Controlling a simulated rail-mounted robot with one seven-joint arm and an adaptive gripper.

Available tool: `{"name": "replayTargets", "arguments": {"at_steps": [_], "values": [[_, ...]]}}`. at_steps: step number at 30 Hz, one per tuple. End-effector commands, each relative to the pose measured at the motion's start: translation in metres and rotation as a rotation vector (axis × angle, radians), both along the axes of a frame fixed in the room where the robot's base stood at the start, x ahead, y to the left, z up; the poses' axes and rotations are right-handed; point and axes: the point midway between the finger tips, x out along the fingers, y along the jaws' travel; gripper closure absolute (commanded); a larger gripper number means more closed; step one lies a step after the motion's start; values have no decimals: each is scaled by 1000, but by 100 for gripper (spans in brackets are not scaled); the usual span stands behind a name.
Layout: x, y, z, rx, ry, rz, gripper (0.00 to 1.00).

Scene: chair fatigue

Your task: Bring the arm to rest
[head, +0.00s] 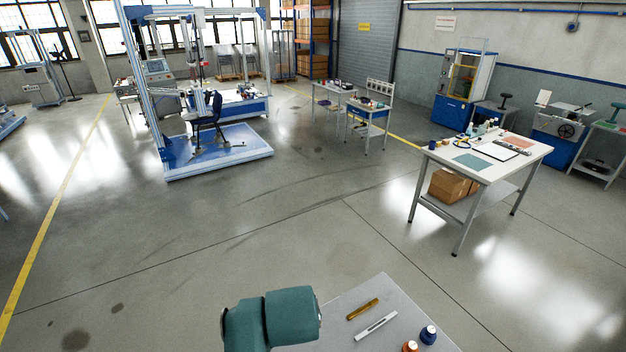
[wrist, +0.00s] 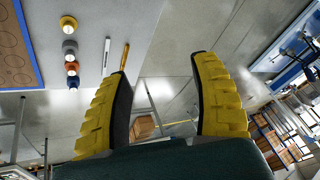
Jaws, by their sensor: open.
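My gripper shows in the wrist view (wrist: 163,100) as two yellow ribbed fingers with dark inner pads. They stand wide apart with nothing between them. In the head view only part of my teal arm (head: 285,318) shows at the bottom, beside a grey table top (head: 350,315); the gripper is out of that view. The wrist view looks out tilted, with the table top (wrist: 90,30) at the upper left, beyond the left finger.
A white workbench (head: 535,150) stands at right, a chair test rig (head: 220,160) at back left. Open floor lies between.

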Motion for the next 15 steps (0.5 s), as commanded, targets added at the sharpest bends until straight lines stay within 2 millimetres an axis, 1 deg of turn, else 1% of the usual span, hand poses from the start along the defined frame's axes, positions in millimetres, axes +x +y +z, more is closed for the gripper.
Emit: {"name": "replayTargets", "arguments": {"at_steps": [1, 2, 3, 5, 6, 8, 9, 11, 12, 14, 15], "values": [[1, -22, 29, 2, -104, -10, 37], [1, -33, 45, -1, -173, -10, 37], [0, -47, 67, -10, -265, -9, 37], [-6, -67, 105, -31, -411, -6, 37], [-13, -79, 132, -53, -510, -1, 37], [-28, -93, 175, -95, -667, 10, 37], [-41, -100, 206, -128, -773, 20, 37], [-64, -106, 250, -185, -928, 37, 37], [-80, -107, 277, -223, -1028, 50, 37], [-104, -105, 314, -279, -1163, 69, 37], [-118, -104, 336, -315, -1240, 75, 37]]}}
